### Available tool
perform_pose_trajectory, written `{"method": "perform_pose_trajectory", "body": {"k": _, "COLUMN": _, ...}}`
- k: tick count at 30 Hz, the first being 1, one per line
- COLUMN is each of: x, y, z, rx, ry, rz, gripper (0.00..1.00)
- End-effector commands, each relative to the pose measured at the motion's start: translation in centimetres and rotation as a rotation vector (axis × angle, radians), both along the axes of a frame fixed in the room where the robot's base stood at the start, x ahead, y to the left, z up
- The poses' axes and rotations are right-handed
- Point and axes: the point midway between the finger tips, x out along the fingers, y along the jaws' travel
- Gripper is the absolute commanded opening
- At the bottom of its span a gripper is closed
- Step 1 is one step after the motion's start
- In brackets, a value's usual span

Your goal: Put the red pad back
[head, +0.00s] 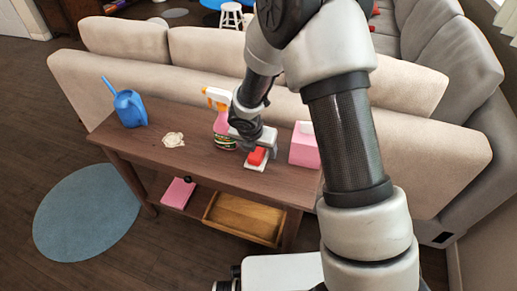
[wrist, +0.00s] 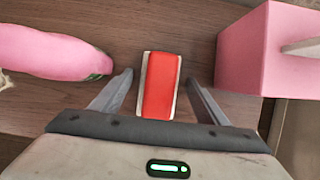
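The red pad (head: 257,156) lies on a small white base on the wooden console table, near its front edge. In the wrist view the red pad (wrist: 161,86) shows between my two fingers, with a pale edge of the base along its sides. My gripper (head: 258,146) is above it, pointing down at the table. In the wrist view my gripper (wrist: 161,92) is open, with a gap between each finger and the pad. The fingertips' height relative to the pad is hard to tell.
A pink tissue box (head: 304,148) stands close on the right. A pink spray bottle (head: 217,100) stands close on the left. A crumpled cream item (head: 173,139) and a blue watering can (head: 128,108) are farther left. The lower shelf holds a wooden tray (head: 245,218). A sofa (head: 180,82) backs the table.

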Motion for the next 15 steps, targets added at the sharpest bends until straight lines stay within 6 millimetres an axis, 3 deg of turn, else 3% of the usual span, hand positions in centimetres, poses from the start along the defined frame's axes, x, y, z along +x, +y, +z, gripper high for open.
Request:
{"method": "perform_pose_trajectory", "body": {"k": 8, "x": 0.0, "y": 0.0, "z": 0.2, "rx": 0.000, "ry": 0.000, "rz": 0.000, "gripper": 0.68}}
{"method": "perform_pose_trajectory", "body": {"k": 15, "x": -0.8, "y": 0.4, "z": 3.2, "rx": 0.001, "ry": -0.003, "rz": 0.000, "gripper": 0.68}}
